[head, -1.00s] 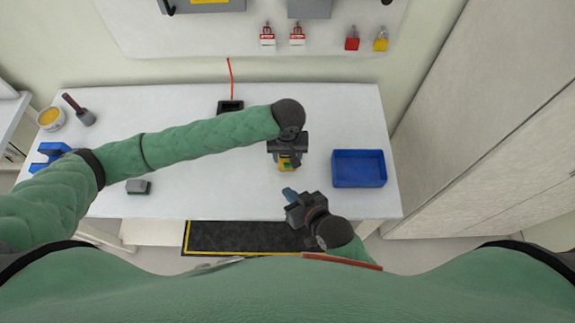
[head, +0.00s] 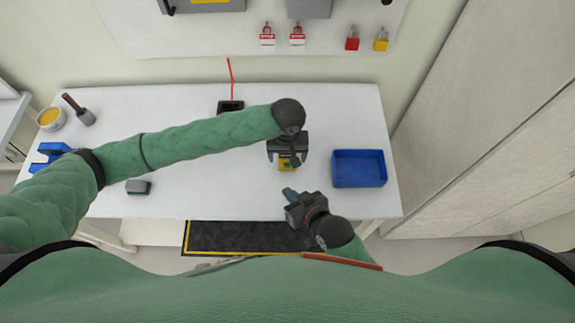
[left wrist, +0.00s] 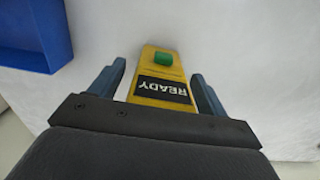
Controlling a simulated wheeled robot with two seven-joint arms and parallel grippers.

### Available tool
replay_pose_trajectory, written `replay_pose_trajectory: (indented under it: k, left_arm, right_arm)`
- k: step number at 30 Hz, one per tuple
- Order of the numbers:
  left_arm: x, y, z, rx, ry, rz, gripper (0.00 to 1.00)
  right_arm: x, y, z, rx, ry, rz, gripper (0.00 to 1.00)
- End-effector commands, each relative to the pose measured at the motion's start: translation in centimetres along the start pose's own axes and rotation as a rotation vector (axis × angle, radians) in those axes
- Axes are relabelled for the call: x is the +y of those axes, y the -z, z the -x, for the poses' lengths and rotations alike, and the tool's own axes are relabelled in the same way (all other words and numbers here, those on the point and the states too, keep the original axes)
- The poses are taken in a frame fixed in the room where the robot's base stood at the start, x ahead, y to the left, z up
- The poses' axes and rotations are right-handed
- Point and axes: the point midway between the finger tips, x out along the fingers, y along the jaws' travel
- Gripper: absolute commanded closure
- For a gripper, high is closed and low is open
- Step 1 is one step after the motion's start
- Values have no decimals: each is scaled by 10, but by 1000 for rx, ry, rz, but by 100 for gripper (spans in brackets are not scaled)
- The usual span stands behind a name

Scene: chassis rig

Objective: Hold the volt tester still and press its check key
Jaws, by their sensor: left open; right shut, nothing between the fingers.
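The volt tester (head: 287,163) is a small yellow device lying on the white table, partly under my left gripper. In the left wrist view the tester (left wrist: 148,62) shows a dark screen reading "READY" (left wrist: 163,89) and a green check key (left wrist: 163,59). My left gripper (head: 287,160) is open over the tester; in its wrist view the blue fingers (left wrist: 158,85) stand on either side of it with gaps. My right gripper (head: 288,193) is shut and empty, just in front of the tester and apart from it.
A blue bin (head: 359,168) stands to the right of the tester. A black holder (head: 231,106) with a red cord is behind. A grey-green block (head: 138,187), a blue stand (head: 49,154), a brush (head: 80,110) and a round tub (head: 50,118) are at the left.

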Motion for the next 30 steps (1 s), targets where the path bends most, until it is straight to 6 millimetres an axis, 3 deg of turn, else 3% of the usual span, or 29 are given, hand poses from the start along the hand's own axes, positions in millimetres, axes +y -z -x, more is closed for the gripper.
replay_pose_trajectory:
  k: [5, 18, 24, 30]
  left_arm:
    - [1, 1, 21, 2, -2, 0, 24]
    - [0, 1, 99, 1, -2, 0, 24]
    - [0, 0, 115, 0, -1, 0, 24]
    - [0, 0, 117, -1, 0, 0, 24]
  right_arm:
    - [0, 0, 0, 0, 0, 0, 100]
    - [0, 0, 0, 0, 0, 0, 100]
    - [0, 0, 0, 0, 0, 0, 100]
    - [0, 0, 0, 0, 0, 0, 100]
